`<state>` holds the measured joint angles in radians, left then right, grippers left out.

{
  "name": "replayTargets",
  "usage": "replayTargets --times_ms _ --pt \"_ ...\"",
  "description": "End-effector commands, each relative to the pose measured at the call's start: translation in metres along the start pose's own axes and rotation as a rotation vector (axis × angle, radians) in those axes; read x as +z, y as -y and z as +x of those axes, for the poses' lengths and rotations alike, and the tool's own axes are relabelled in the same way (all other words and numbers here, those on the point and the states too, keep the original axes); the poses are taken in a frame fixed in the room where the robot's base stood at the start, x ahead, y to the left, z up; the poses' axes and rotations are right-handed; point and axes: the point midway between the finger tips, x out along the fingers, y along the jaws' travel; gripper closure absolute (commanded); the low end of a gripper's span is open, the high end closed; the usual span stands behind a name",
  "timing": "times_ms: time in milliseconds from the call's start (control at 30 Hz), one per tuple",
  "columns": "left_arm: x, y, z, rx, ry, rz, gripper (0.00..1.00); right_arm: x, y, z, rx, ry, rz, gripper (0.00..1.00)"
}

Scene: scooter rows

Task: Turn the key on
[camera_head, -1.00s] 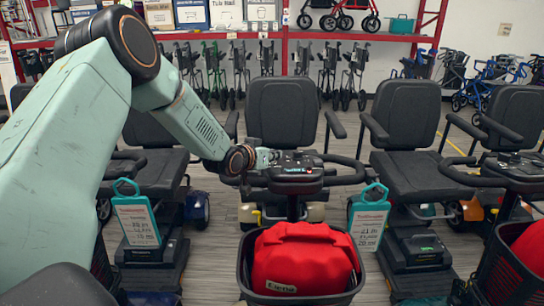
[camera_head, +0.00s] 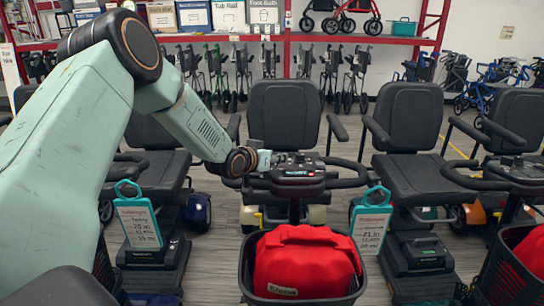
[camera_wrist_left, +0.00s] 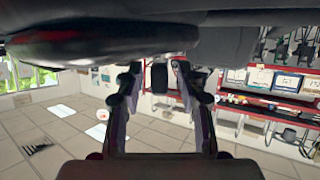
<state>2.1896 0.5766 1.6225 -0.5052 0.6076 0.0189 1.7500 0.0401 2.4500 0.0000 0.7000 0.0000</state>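The scooter's dark control console (camera_head: 297,170) with handlebars stands in the middle of the head view. My left gripper (camera_head: 264,161) is at the console's left side. In the left wrist view, my left gripper (camera_wrist_left: 158,82) has its two fingers apart. A small dark block (camera_wrist_left: 160,77), possibly the key, shows between the fingertips, under the dark underside of the console (camera_wrist_left: 110,45). I cannot tell whether either finger touches it. The key itself cannot be made out in the head view. My right gripper is not in view.
A black front basket (camera_head: 250,285) holds a red bag (camera_head: 305,262) below the console. The scooter's seat (camera_head: 284,115) is behind it. More scooters stand on both sides, with teal-framed signs (camera_head: 139,218) (camera_head: 371,222). Walkers and red shelving line the back.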

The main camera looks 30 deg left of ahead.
Motion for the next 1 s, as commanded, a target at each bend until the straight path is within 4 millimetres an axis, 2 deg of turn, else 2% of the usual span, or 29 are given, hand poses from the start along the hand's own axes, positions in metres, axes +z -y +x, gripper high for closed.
replayTargets --times_ms 167,500,700,1000 --pt "-0.001 0.002 -0.012 -0.002 -0.001 -0.006 0.62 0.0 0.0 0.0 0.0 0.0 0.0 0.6" --pt "-0.001 0.0 -0.064 0.001 -0.003 -0.01 0.62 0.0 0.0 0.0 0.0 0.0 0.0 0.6" --pt "-0.001 0.001 -0.086 -0.001 -0.002 -0.01 0.62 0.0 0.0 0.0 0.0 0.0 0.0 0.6" --pt "-0.001 0.005 -0.108 -0.011 -0.003 -0.008 0.62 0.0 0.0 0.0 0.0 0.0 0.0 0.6"
